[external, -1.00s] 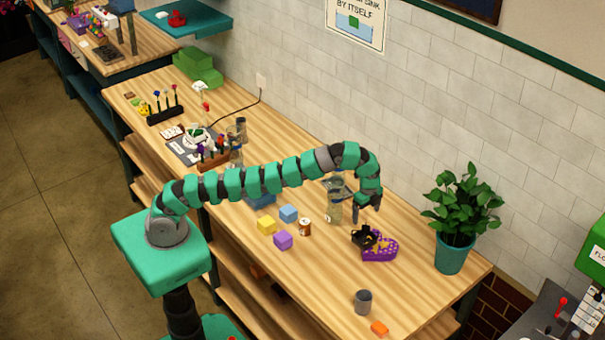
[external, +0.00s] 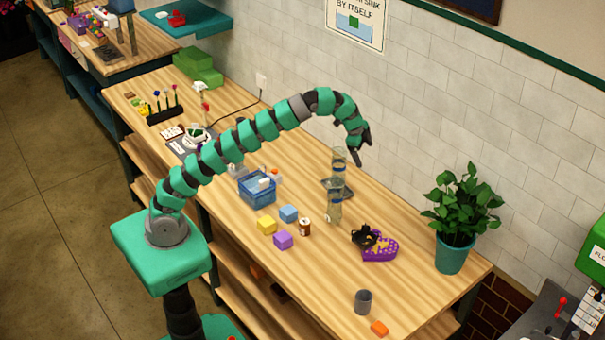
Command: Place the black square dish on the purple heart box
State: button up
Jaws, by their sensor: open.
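The purple heart box (external: 384,255) lies at the right part of the wooden counter, with a light pattern on its top. The black square dish (external: 362,238) is at the heart box's upper left part and overlaps it in the picture. I cannot tell whether it rests fully on the lid or partly beside it. My gripper (external: 362,153) is open and empty, raised well above the counter, up and left of the dish and box. Nothing is between its fingers.
A potted plant (external: 455,250) stands right of the box. Tall clear glassware (external: 335,208) stands to the left. Coloured blocks, a small brown jar (external: 304,227) and a blue bin (external: 257,190) lie farther left.

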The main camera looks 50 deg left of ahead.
jog(key=s+a+r+n+t, duration=0.2)
jog(key=a+r+n+t, duration=0.1)
jog(key=a+r, duration=0.7)
jog(key=s+a+r+n+t, duration=0.25)
jog(key=a+r, duration=0.45)
jog(key=r, duration=0.5)
jog(key=s+a+r+n+t, duration=0.3)
jog(key=s+a+r+n, duration=0.1)
jog(key=s+a+r, duration=0.3)
jog(key=s+a+r+n+t+y, duration=0.1)
jog(key=s+a+r+n+t, duration=0.2)
jog(key=s+a+r, duration=0.5)
jog(key=s, duration=0.4)
jog(key=shift+a+n, duration=0.2)
jog(key=shift+n, duration=0.15)
jog(key=shift+r, duration=0.1)
notch_tip(320, 180, down, 14)
jog(key=b, duration=1.3)
jog(key=shift+b, duration=0.4)
jog(key=shift+o, duration=1)
jog(key=shift+f+b, duration=0.3)
jog(key=shift+b, duration=0.1)
jog(key=shift+r, duration=0.1)
